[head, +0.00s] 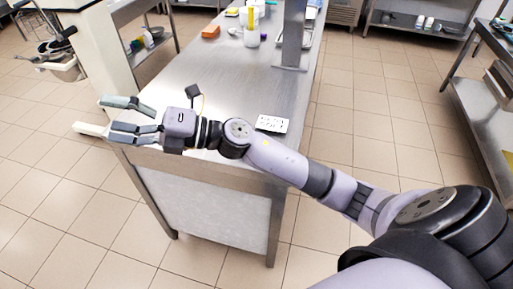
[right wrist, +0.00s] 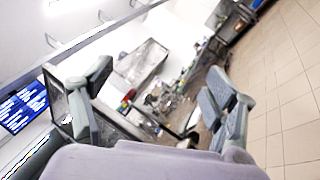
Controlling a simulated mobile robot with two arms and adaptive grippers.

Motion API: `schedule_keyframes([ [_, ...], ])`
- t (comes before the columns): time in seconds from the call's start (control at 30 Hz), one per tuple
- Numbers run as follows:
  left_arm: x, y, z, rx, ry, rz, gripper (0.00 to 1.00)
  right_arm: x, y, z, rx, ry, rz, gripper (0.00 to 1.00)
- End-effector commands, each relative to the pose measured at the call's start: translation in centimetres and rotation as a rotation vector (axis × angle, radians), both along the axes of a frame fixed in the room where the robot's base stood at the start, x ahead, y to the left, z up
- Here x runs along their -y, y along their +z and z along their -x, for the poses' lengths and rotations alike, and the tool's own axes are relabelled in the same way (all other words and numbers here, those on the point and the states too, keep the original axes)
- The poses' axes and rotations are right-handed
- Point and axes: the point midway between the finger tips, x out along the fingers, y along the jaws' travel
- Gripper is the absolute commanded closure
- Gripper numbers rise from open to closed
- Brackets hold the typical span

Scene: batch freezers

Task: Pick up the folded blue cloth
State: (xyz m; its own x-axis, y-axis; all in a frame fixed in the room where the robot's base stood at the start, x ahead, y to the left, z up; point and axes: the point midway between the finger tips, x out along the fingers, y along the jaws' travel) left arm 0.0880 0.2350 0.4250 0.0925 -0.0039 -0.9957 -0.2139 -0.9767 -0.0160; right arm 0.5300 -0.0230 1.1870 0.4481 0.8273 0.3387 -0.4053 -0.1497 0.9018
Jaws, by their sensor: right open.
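I cannot make out a folded blue cloth in either view. A small blue patch shows at the far top end of the steel table, too small to identify. My right gripper (head: 108,115) is open, its fingers pointing left over the near left corner of the steel table (head: 180,91). In the right wrist view the two fingers of my right gripper (right wrist: 158,80) stand wide apart with nothing between them. My left gripper is in neither view.
On the table are an orange block (head: 210,31), a white container (head: 251,38) with a yellow item, and a white dotted card (head: 272,123). A white-handled thing (head: 88,129) lies by the gripper. Tiled floor (head: 365,125) is clear at right; shelving (head: 492,125) stands beyond.

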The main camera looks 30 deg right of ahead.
Motion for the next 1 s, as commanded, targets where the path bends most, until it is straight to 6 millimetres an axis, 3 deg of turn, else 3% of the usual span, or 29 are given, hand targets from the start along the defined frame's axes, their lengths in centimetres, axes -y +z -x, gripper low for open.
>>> schedule_keyframes([
  [0.1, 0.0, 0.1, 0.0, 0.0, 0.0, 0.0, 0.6, -1.6, -2.2, 1.4, 0.212, 0.188, 0.371, 0.2],
  [0.17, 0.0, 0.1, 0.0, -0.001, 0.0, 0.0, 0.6, -0.9, -4.3, 1.7, 0.283, 0.274, 0.569, 0.2],
  [0.23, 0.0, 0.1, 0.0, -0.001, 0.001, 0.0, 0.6, 1.3, -6.9, 1.4, 0.335, 0.361, 0.807, 0.2],
  [0.37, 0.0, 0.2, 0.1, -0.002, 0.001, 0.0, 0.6, 9.1, -10.3, -0.2, 0.33, 0.486, 1.25, 0.2],
  [0.5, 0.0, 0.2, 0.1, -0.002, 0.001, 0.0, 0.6, 19.4, -10.5, -1.3, 0.197, 0.561, 1.633, 0.2],
  [0.6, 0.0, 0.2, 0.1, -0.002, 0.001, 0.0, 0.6, 25.2, -9.2, -1.1, 0.077, 0.587, 1.81, 0.2],
  [0.7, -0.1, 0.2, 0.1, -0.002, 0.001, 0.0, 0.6, 28.8, -8.0, -0.7, -0.017, 0.6, 1.911, 0.2],
  [0.87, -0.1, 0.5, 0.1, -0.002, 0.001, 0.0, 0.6, 31.0, -7.9, -0.2, -0.083, 0.612, 1.966, 0.2],
  [1.0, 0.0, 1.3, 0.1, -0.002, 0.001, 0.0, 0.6, 31.0, -10.5, 0.0, -0.087, 0.617, 1.966, 0.2],
])
